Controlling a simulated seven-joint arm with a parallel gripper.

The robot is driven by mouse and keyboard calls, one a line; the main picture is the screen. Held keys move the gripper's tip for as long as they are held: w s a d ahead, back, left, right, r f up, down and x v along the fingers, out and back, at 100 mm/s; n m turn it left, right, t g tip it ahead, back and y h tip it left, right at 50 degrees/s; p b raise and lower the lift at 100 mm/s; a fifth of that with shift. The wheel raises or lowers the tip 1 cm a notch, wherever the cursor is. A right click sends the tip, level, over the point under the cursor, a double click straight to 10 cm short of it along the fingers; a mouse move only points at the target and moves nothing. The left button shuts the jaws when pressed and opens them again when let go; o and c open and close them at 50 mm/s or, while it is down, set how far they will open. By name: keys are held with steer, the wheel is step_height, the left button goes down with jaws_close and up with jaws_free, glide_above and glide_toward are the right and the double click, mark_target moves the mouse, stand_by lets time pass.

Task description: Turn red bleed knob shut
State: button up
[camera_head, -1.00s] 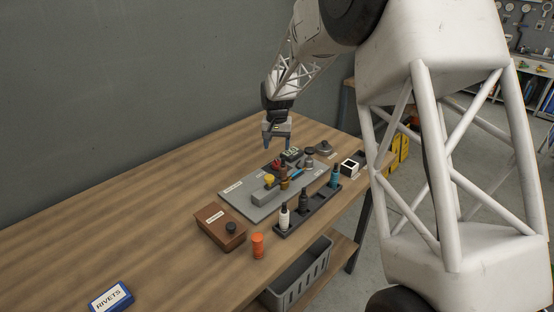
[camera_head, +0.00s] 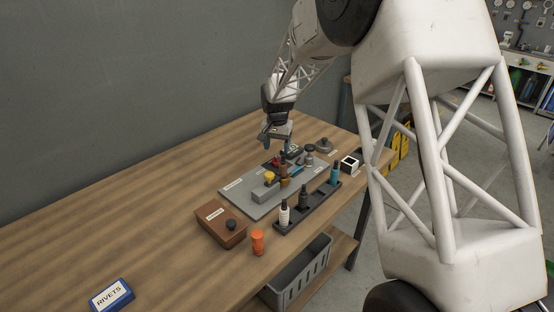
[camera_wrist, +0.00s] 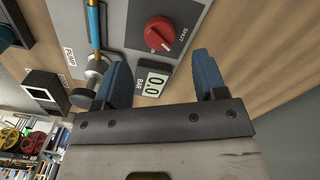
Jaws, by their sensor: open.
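The red bleed knob (camera_wrist: 160,33) is a round red dial with a raised grip bar, on a grey plate (camera_wrist: 125,20) beside the word "SHUT" in the wrist view. In the head view the red knob (camera_head: 276,162) is small, near the plate's far edge. My gripper (camera_wrist: 165,78) is open, its two blue fingers apart and empty. The knob lies beyond the fingertips, between their lines, and they do not touch it. In the head view my gripper (camera_head: 277,148) hangs just over the knob's end of the plate.
A gauge reading 0.0 BAR (camera_wrist: 153,84) sits between the fingers in the wrist view. A black bottle tray (camera_head: 310,208), a brown box (camera_head: 219,224) and an orange cup (camera_head: 258,243) stand nearby. The table's left is mostly clear.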

mark_target(277, 158)
steer(key=shift+f, duration=2.95)
steer(key=c, duration=0.9)
steer(key=shift+n, duration=2.3)
